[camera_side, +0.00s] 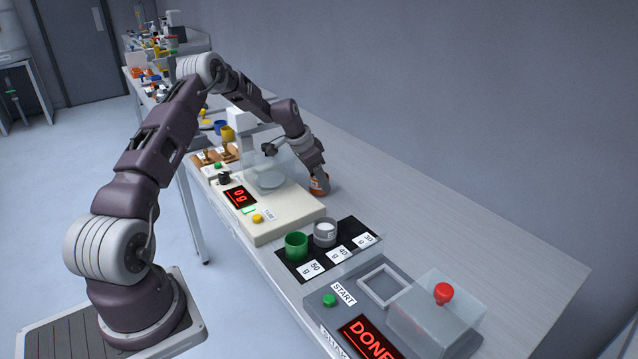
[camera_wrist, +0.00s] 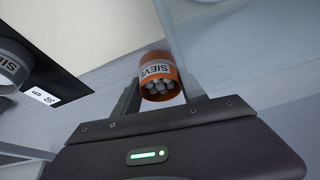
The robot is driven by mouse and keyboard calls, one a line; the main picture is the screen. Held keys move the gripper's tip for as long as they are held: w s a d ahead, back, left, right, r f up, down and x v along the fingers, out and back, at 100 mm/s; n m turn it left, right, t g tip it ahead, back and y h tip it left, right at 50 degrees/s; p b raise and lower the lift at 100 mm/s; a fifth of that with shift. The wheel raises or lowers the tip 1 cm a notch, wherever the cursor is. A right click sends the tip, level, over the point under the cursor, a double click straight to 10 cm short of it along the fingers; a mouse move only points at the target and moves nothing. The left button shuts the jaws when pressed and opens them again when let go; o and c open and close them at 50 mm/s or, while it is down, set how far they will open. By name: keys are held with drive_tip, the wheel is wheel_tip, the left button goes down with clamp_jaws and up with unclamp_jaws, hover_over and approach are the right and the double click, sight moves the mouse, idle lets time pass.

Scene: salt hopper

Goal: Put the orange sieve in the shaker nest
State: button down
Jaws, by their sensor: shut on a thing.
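The orange sieve (camera_side: 320,185) is a small cup behind the scale, low over the table; I cannot tell whether it touches it. My gripper (camera_side: 317,174) is shut on it. In the wrist view the sieve (camera_wrist: 157,71) shows a SIEVE label and several pale grey balls inside, between the fingers of my gripper (camera_wrist: 160,88). The shaker nest (camera_side: 383,285) is an empty square frame on the grey shaker (camera_side: 330,298) at the lower right. A clear cover with a red knob (camera_side: 443,293) stands right of the nest. The shaker's display reads DONE.
A cream scale (camera_side: 281,224) with a clear shield stands beside my gripper. A black mat (camera_side: 289,262) between scale and shaker holds a green cup (camera_side: 296,246) and a grey cup (camera_side: 325,233); its 30 place is empty. The table behind is clear.

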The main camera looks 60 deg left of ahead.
drive_tip(key=r, duration=0.9)
drive_tip(key=shift+d, duration=0.35)
drive_tip(key=d+r+m+h, duration=0.15)
drive_tip(key=d+m, duration=0.45)
drive_tip(key=d, duration=0.7)
wheel_tip(320, 180, up, 2)
drive_tip(key=m+g+h, duration=0.3)
drive_tip(key=m+g, duration=0.2)
drive_tip(key=m, duration=0.7)
hover_over(390, 295)
drive_tip(key=a, duration=0.3)
drive_tip(key=shift+h, duration=0.25)
drive_tip(key=f, duration=0.9)
drive_tip(key=shift+w+d+f, duration=0.15)
drive_tip(key=shift+d+f, duration=0.15)
drive_tip(key=shift+d, duration=0.1)
drive_tip(key=c, duration=0.6)
unclamp_jaws()
drive_tip(key=shift+f, duration=0.1)
drive_tip(key=shift+c, duration=0.2)
